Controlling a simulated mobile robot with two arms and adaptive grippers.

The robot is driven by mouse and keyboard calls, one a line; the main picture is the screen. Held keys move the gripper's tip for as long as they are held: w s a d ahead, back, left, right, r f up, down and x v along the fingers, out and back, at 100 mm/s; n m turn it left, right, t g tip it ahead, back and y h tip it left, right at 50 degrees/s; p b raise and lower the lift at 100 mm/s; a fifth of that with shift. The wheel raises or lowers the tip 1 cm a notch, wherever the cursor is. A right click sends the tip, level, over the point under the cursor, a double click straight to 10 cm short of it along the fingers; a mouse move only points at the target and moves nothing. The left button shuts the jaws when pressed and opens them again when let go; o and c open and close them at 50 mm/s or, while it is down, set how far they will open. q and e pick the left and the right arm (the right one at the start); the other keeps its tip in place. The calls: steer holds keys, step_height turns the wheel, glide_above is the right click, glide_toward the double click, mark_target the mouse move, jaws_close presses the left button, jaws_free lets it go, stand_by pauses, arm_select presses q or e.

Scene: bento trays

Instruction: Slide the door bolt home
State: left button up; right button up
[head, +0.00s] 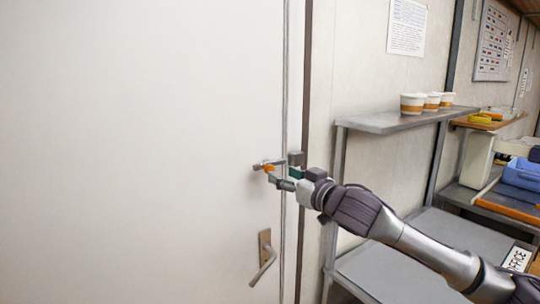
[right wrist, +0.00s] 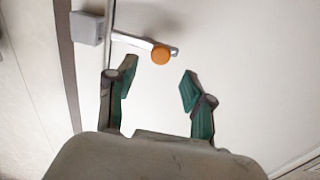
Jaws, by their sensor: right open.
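The door bolt is a silver bar (right wrist: 132,42) with an orange knob (right wrist: 161,55), mounted on the white door near its edge. In the head view the knob (head: 269,168) shows just beyond my right gripper's fingers. A grey block (right wrist: 87,28), which looks like the keeper, sits on the frame side of the door gap; the bar's end lies close to that gap, and I see no bar inside the block. My right gripper (right wrist: 158,84) is open and empty, its green-padded fingers apart, with the knob just ahead of the space between them. My left gripper is not in view.
A door handle (head: 264,258) sits below the bolt. To the right a metal shelf (head: 385,122) carries several cups (head: 412,103). Farther right are a blue bin (head: 522,174) and trays. The door face left of the bolt is clear.

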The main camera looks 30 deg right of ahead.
mark_target(272, 169)
steer(key=w, duration=0.2)
steer(key=w+p, duration=0.1)
steer(key=w, duration=0.1)
steer(key=w+p, duration=0.1)
steer(key=w, duration=0.2)
steer(key=shift+a, duration=0.3)
steer(key=shift+f, duration=0.1)
steer(key=shift+s, duration=0.1)
jaws_close()
